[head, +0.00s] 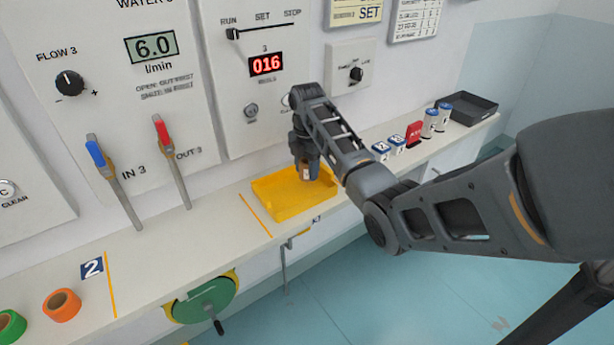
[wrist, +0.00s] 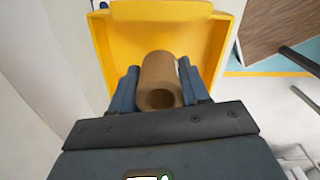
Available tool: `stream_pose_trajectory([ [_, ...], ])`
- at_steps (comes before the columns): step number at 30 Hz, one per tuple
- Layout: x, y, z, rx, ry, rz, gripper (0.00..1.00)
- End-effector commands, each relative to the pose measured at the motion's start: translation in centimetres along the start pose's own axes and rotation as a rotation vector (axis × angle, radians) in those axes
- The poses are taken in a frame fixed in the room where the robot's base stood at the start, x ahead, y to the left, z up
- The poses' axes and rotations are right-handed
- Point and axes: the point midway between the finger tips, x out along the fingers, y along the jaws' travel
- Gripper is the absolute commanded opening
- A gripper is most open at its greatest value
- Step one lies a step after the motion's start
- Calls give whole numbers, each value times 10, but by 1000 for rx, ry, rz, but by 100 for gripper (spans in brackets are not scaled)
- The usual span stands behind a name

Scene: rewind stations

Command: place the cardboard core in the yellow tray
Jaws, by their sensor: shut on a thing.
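The yellow tray (head: 285,203) sits on the shelf below the panel with the red 016 display. My gripper (head: 310,172) is over the tray's right part, pointing down. In the wrist view the brown cardboard core (wrist: 158,72) is between the two blue fingers of my gripper (wrist: 160,88), which are shut on it. The yellow tray (wrist: 218,45) lies behind the core in that view. The core is mostly hidden by the gripper in the head view. I cannot tell whether the core touches the tray floor.
Orange (head: 62,305) and green (head: 10,326) rolls lie at the shelf's left. Blue-topped cans (head: 430,122), a red block (head: 414,132) and a black tray (head: 468,108) stand at the right. Blue (head: 96,152) and red (head: 162,130) levers rise at the wall. A green crank wheel (head: 208,300) hangs in front.

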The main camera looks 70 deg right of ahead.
Motion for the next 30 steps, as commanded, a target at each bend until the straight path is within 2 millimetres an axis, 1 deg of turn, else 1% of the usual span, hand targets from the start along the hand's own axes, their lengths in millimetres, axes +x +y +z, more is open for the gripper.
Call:
stream_pose_trajectory([
  [3, 17, -2, 0, 1, 2, -5, 12],
  [7, 31, -1, 0, 0, 1, -2, 12],
  [20, 38, -1, 0, 0, 1, -2, 12],
  [21, 37, -1, 0, 0, 1, -1, 49],
  [28, 37, -1, 0, 0, 1, -1, 71],
  [30, 37, -1, 0, 0, 1, -1, 71],
])
